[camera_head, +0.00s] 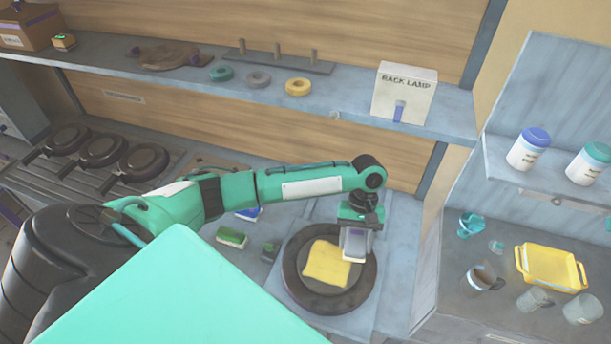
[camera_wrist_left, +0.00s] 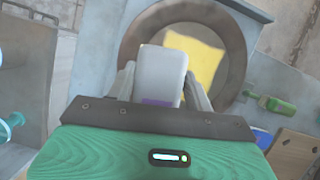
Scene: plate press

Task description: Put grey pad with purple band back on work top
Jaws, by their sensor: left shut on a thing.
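The grey pad with a purple band (camera_wrist_left: 158,78) is between the fingers of my left gripper (camera_head: 355,243). My left gripper is shut on it and holds it over the right side of a dark round press plate. In the left wrist view the purple band shows near the base of the fingers. The work top (camera_head: 395,250) is the blue-grey surface around the round plate (camera_head: 292,280). A yellow cloth (camera_head: 327,264) lies on the plate, just left of the pad; whether the pad touches the plate is unclear. My right gripper is not in view.
Green and blue pads (camera_head: 231,237) lie left of the plate. Several dark round plates (camera_head: 103,150) stand in a rack at the left. A yellow tray (camera_head: 551,268) and cups stand at the right.

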